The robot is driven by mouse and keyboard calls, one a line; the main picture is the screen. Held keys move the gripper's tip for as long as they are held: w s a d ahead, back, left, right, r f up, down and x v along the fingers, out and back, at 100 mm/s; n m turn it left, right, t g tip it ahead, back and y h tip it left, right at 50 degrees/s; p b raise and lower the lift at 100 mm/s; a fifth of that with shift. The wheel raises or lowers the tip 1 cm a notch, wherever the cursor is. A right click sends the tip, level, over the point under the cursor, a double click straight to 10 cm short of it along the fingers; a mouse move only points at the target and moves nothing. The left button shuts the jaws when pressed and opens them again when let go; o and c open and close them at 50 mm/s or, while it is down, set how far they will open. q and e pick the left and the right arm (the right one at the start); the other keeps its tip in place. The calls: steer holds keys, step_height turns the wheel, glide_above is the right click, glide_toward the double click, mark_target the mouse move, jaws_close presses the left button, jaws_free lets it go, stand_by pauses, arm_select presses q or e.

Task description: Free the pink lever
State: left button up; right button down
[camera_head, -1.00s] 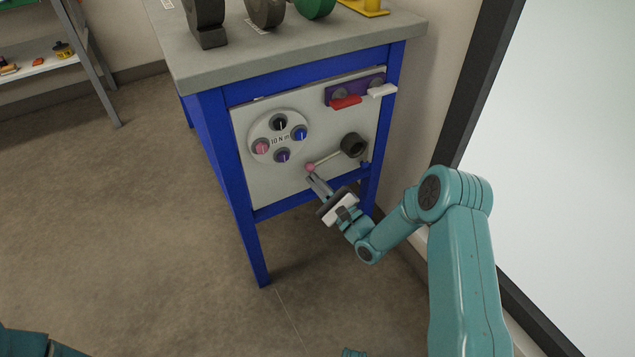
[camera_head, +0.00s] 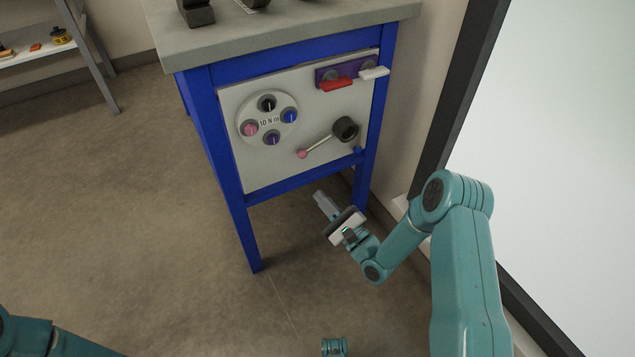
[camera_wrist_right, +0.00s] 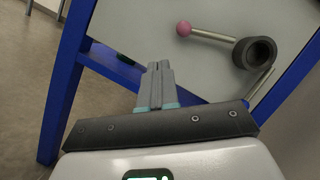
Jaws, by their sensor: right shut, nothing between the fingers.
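The pink lever (camera_head: 318,144) is a pale rod with a pink ball at its lower left end, joined to a dark round hub (camera_head: 345,129) on the cart's front panel. It slants down to the left. In the right wrist view the pink ball (camera_wrist_right: 184,29) and its rod show at the top, with the hub to the right. My right gripper (camera_head: 318,195) is shut and empty, below the panel and apart from the lever. In the right wrist view its closed fingers (camera_wrist_right: 158,68) lie below and left of the ball. Part of my left arm shows at the lower left; its gripper is not visible.
The blue cart (camera_head: 240,215) has a grey top. Its panel carries a round dial plate (camera_head: 268,121) with several coloured knobs, and a red handle (camera_head: 336,84) and white handle (camera_head: 375,73) above the lever. A wall and a pale board stand at right.

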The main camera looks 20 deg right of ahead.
steer(key=shift+a+v, duration=0.2)
steer(key=shift+v, duration=0.75)
steer(key=shift+a+v, duration=0.2)
steer(key=shift+v, duration=0.8)
steer(key=shift+s+f, duration=0.1)
